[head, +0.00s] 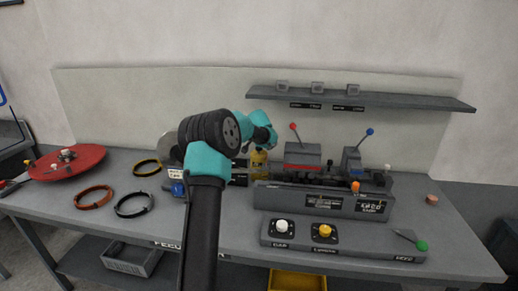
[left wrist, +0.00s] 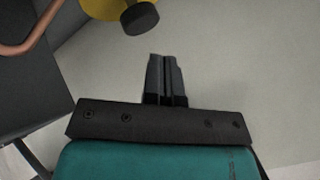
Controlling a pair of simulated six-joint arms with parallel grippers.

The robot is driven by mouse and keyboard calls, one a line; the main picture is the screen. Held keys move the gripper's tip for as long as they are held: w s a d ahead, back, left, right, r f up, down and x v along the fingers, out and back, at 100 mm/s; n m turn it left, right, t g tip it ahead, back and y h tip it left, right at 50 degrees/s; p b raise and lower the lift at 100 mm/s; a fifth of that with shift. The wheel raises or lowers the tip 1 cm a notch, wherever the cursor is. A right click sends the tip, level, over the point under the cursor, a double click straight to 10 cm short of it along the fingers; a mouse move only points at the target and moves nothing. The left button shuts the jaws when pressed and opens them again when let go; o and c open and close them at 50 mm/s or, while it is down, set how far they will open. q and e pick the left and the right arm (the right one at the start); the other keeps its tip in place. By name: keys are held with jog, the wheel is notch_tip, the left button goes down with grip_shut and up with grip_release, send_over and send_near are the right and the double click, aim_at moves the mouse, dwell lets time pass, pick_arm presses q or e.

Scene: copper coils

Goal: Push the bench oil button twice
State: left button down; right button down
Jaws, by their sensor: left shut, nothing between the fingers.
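A yellow body with a dark round knob (left wrist: 140,18) and a copper-coloured tube (left wrist: 28,42) shows at the top of the left wrist view. In the head view a small yellow thing (head: 258,158) sits on the bench, partly behind my arm; it looks like the same item. My left gripper (left wrist: 164,60) is shut and empty, its fingertips a little below the knob in the picture and apparently apart from it. In the head view the gripper's teal end (head: 262,138) is above the yellow thing; the fingertips are hard to make out. My right gripper is not in view.
A front panel (head: 375,249) carries a white button (head: 282,226), a yellow button (head: 325,231) and a green-knobbed lever (head: 421,246). A grey machine (head: 290,197) with red and blue levers stands behind. Coils (head: 134,204) and a red disc (head: 85,158) lie left. A shelf (head: 400,99) hangs above.

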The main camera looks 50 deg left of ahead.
pick_arm(q)
jog(key=shift+r, duration=2.15)
